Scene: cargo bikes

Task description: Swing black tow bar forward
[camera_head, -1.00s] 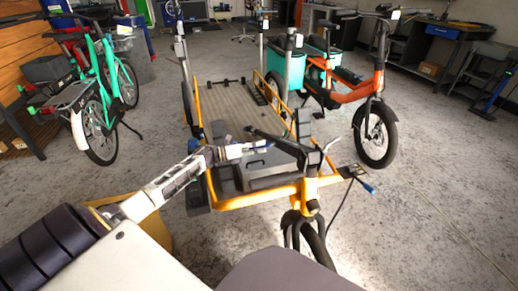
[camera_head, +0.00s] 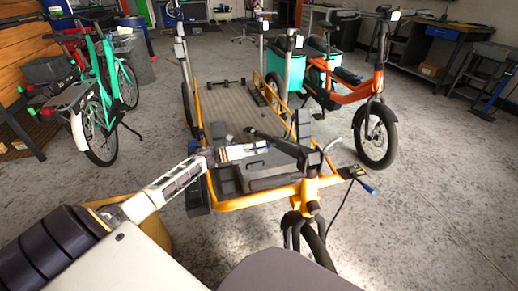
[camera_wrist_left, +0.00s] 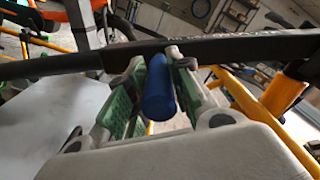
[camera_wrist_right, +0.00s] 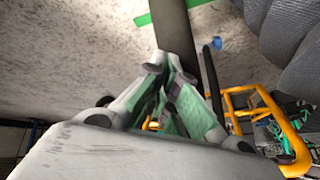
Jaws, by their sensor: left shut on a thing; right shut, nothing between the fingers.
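The black tow bar (camera_head: 275,141) lies over the front of a yellow cargo trailer in the head view. It crosses the left wrist view (camera_wrist_left: 225,48) from side to side. My left gripper (camera_head: 268,150) is beside the bar, above the dark box at the trailer's front. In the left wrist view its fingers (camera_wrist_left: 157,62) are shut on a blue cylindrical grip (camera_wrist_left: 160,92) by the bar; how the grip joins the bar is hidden. My right gripper (camera_wrist_right: 168,70) is shut and empty in the right wrist view, with a dark bar beyond its tips.
The yellow trailer frame (camera_head: 250,202) has a flat deck (camera_head: 228,103) and a dark box (camera_head: 268,174). An orange bike (camera_head: 345,93) stands to its right, teal bikes (camera_head: 108,75) to its left. A blue-tipped lever (camera_head: 369,190) sticks out front right.

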